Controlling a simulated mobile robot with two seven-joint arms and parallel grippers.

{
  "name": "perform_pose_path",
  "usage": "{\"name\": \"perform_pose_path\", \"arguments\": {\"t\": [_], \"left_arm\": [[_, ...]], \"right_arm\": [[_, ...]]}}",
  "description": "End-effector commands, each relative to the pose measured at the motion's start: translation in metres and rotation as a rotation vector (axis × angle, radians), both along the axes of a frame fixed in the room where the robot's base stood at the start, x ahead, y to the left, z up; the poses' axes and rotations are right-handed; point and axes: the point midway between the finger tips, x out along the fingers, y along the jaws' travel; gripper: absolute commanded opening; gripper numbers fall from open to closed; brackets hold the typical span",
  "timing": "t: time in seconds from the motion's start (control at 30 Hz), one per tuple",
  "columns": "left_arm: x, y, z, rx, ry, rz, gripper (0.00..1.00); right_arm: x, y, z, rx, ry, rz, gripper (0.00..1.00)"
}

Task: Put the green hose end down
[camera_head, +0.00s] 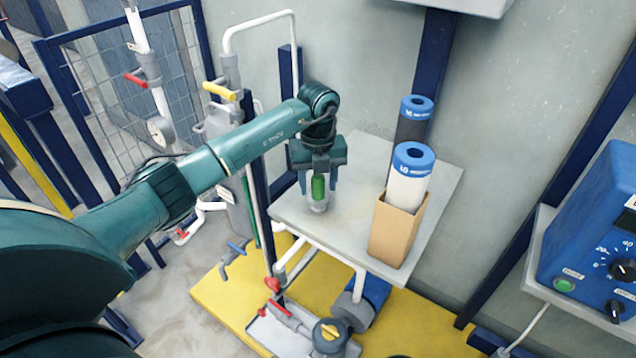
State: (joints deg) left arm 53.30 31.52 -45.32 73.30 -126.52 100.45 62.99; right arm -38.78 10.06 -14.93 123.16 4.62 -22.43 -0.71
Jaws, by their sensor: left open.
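The green hose end (318,187) stands upright on the left part of the grey table, with a light metallic lower part at the tabletop. My left gripper (319,185) is above and around it, pointing down, with its fingers apart on either side of the green part. The jaws are open, and I cannot tell whether a finger touches it. A green hose length (250,212) hangs beside the blue post left of the table. My right gripper is not in view.
The grey table (354,225) holds a cardboard box (394,232) with a blue-capped white filter (411,172), and a dark blue-capped filter (412,122) behind. Pipes with red and yellow handles (220,91) stand left. A blue control box (590,235) is at right.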

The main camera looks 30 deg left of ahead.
Motion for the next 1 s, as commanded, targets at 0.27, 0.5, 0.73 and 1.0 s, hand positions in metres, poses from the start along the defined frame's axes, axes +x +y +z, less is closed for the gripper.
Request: {"name": "perform_pose_path", "arguments": {"t": [0.27, 0.5, 0.73, 1.0], "left_arm": [[0.001, 0.001, 0.057, 0.001, -0.007, 0.000, 0.48], [0.001, 0.000, 0.100, 0.001, -0.003, 0.000, 0.48], [0.000, 0.000, 0.115, 0.001, 0.001, 0.001, 0.48], [0.000, 0.000, 0.115, 0.000, 0.000, 0.000, 0.48]], "right_arm": [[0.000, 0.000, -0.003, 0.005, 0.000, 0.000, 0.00], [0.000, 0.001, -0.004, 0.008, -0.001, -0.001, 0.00], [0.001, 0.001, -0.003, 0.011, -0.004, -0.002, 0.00], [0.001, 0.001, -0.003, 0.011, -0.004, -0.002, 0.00]]}}
